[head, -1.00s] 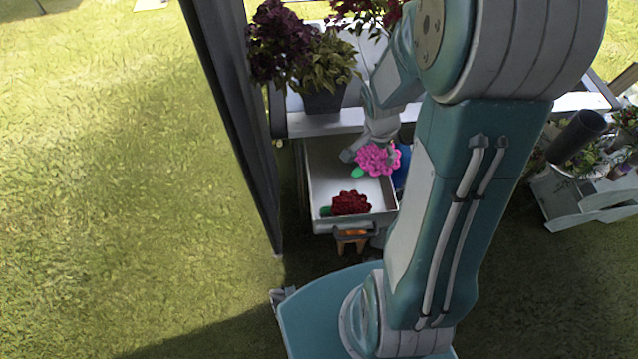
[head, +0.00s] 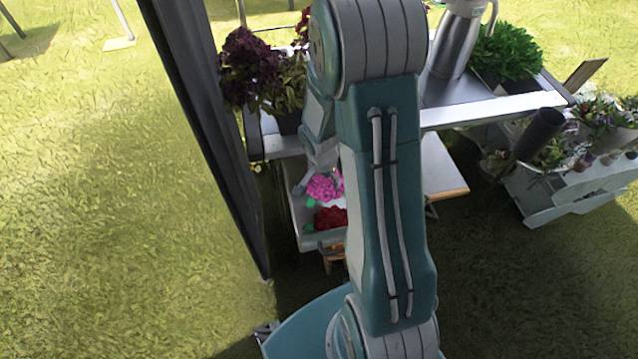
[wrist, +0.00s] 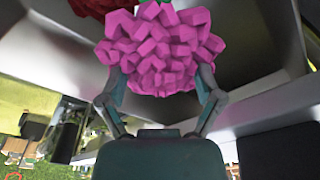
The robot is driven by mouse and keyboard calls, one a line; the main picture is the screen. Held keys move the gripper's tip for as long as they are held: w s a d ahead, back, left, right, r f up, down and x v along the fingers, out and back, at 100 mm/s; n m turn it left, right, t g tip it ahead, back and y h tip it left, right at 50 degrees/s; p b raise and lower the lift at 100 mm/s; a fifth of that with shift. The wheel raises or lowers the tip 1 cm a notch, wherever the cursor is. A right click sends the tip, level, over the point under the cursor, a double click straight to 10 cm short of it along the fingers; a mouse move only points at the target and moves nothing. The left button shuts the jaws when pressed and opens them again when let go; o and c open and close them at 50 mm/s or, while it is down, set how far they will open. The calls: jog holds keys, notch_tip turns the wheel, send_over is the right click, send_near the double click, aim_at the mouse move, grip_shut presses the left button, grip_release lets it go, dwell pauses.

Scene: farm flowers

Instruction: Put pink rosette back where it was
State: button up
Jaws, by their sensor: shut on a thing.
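The pink rosette (head: 324,186) is held by my gripper (head: 318,172) over the open white drawer (head: 299,228) under the table. In the wrist view the pink rosette (wrist: 160,50) fills the upper middle, between the two fingers of my gripper (wrist: 160,88), which are shut on it. A dark red rosette (head: 331,217) lies in the drawer, nearer its front; part of it (wrist: 95,5) shows at the top edge of the wrist view. My arm hides the drawer's right side in the head view.
Potted plants with purple leaves (head: 250,66) stand on the table's left end. A metal can (head: 452,45) and a green plant (head: 507,52) stand on its right. A dark post (head: 205,130) rises left of the drawer. A crate of plants (head: 560,190) stands at right.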

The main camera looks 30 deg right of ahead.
aim_at(320, 178)
jog(key=w+f, duration=0.2)
jog(key=f, duration=0.1)
jog(key=shift+w+f, duration=0.2)
jog(key=shift+w, duration=0.2)
jog(key=shift+w+d+f, duration=0.25)
jog(key=shift+w+f, duration=0.1)
jog(key=shift+f, duration=0.15)
jog(key=shift+w+f, duration=0.1)
jog(key=shift+f, duration=1.4)
jog(key=shift+f, duration=0.1)
jog(key=o, duration=0.8)
jog(key=shift+o, duration=0.2)
